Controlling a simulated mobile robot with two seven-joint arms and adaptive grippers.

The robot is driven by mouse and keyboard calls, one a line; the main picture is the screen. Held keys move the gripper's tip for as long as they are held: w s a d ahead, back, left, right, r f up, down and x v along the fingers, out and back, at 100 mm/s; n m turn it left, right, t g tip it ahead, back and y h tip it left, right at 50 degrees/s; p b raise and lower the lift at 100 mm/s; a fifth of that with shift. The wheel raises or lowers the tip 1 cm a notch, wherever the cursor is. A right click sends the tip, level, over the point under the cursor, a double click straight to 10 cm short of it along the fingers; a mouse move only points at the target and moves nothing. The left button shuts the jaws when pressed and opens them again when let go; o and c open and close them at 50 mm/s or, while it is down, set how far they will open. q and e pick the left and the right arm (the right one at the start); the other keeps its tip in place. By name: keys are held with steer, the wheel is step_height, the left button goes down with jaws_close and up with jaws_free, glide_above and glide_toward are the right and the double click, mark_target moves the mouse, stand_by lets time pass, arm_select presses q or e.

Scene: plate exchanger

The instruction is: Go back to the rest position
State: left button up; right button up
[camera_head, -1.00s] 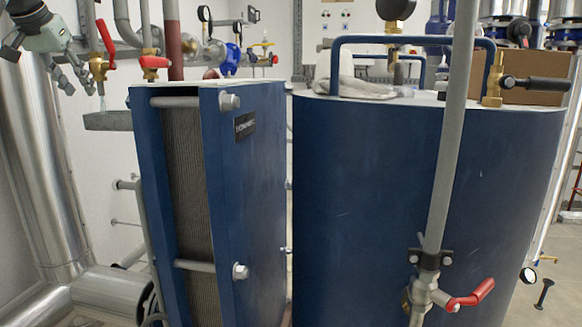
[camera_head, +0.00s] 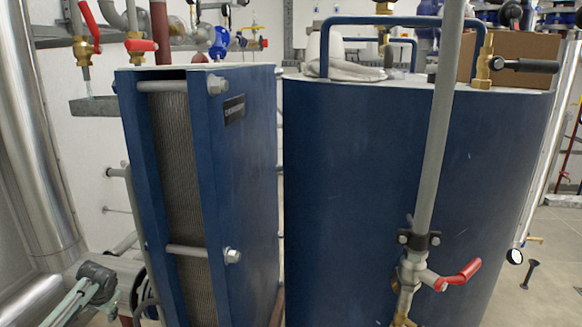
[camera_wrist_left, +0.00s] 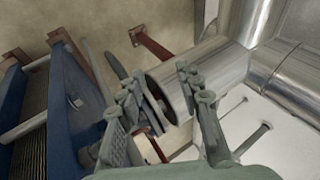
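My left gripper (camera_head: 88,291) shows at the lower left of the head view, low beside the plate exchanger's left side and in front of the silver pipe. In the left wrist view its two grey-green fingers (camera_wrist_left: 160,105) stand apart with nothing held between them. A silver pipe end and dark parts show behind the gap. The blue plate exchanger (camera_head: 245,170) stands to the right of the gripper; its blue frame also shows at the left of the wrist view (camera_wrist_left: 75,110). My right gripper is not in view.
A large blue tank (camera_head: 355,190) stands right of the exchanger, with a grey pipe and red-handled valve (camera_head: 458,276) in front. A thick silver pipe (camera_head: 35,140) rises at the left. Red-handled valves (camera_head: 90,28) hang at the upper left. Open floor shows at the far right.

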arm_select(q)
steer(key=s+d+f+m, duration=0.1)
steer(key=s+f, duration=0.5)
steer(key=s, duration=0.5)
steer(key=s+d+f+m, duration=0.1)
steer(key=s+d+f, duration=0.1)
steer(key=s+f, duration=0.7)
steer(key=s+d+f+m, duration=0.1)
steer(key=s+f, duration=0.3)
steer(key=s, duration=0.8)
steer(key=s+d+f+n+h, duration=0.1)
steer(key=d+f+h, duration=0.1)
steer(key=d, duration=0.9)
steer(key=s+d+f+n+g+h, duration=0.1)
steer(key=d+f, duration=0.4)
steer(key=d, duration=0.7)
steer(key=shift+s+g+h, duration=0.3)
steer(key=shift+s+h, duration=0.3)
steer(key=shift+s, duration=0.2)
